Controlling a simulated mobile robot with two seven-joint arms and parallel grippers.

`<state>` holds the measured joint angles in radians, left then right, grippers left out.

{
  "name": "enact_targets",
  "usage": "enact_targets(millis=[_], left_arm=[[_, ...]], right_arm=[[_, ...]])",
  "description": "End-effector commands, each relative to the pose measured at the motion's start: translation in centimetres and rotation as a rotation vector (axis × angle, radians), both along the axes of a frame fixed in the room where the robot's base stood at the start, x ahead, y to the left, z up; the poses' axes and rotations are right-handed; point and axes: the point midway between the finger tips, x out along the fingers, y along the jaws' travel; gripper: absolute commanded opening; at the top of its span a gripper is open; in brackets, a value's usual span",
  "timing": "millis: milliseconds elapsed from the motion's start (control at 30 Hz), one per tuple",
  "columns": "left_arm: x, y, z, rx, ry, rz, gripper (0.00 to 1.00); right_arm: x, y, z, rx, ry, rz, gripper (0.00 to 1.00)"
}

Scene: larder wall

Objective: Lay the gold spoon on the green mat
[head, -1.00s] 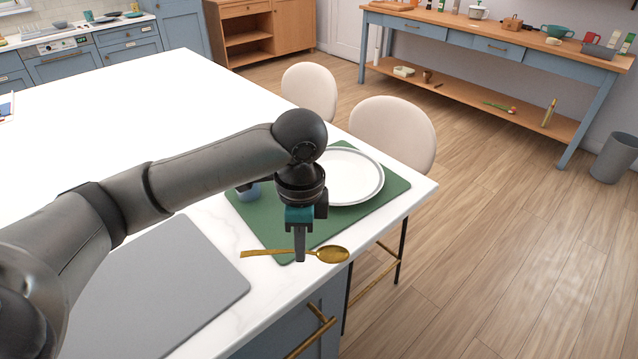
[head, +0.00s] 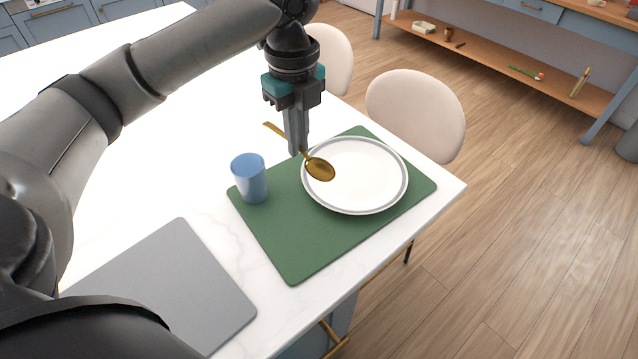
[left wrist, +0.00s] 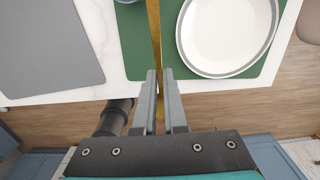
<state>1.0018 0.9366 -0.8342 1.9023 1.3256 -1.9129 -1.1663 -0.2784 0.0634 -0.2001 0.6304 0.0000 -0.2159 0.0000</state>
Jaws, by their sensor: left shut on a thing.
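The gold spoon (head: 320,170) is held in the jaws of my left gripper (head: 297,151), in the air. In the head view its bowl overlaps the plate's left edge and its handle points up and left. In the left wrist view the spoon (left wrist: 154,25) is a gold strip running up from between the fingertips (left wrist: 160,75). The green mat (head: 295,245) lies on the white counter; it also shows in the left wrist view (left wrist: 134,45). The spoon's height above it is hard to tell. My right gripper is out of view.
A white plate with a grey rim (head: 355,178) sits on the mat's right part. A blue cup (head: 249,180) stands at its left edge. The mat's front part is bare. A grey mat (head: 185,280) lies to the left. Pale chairs (head: 415,110) stand beyond the counter edge.

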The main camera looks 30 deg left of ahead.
Motion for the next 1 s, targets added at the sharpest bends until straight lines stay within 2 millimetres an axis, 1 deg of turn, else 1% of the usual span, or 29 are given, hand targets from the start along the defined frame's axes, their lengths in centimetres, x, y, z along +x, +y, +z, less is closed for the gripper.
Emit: enact_targets(millis=[33, 100, 200, 300, 400, 500, 633, 767, 900, 1000], left_arm=[[-0.1, 0.0, -1.4, 0.001, 0.006, 0.0, 0.0], [-0.2, 0.1, -3.3, 0.001, 0.007, 0.002, 0.0], [-0.2, 0.1, -6.1, 0.001, 0.006, 0.003, 0.0], [-0.2, 0.0, -8.7, 0.001, 0.006, 0.001, 0.0], [-0.2, 0.0, -10.9, 0.001, 0.005, 0.002, 0.0], [-0.1, 0.0, -12.4, 0.001, 0.002, 0.002, 0.0], [-0.1, 0.0, -13.3, -0.001, 0.001, 0.001, 0.0], [-0.1, 0.0, -15.0, 0.0, 0.003, 0.0, 0.0], [-0.2, 0.0, -17.6, 0.002, 0.004, 0.002, 0.0], [-0.1, 0.0, -18.6, 0.0, 0.001, 0.001, 0.0]], right_arm=[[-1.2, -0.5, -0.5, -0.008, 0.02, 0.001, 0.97], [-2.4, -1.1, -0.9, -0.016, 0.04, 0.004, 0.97], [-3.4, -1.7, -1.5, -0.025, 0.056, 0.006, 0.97], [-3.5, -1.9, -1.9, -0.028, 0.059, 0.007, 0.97], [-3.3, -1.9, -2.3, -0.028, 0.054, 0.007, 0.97], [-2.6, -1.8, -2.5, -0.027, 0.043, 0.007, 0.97], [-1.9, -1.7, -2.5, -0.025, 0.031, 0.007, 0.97], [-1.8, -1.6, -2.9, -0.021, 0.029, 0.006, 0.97], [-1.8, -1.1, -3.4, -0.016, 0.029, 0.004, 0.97], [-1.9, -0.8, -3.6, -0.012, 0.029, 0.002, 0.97]])
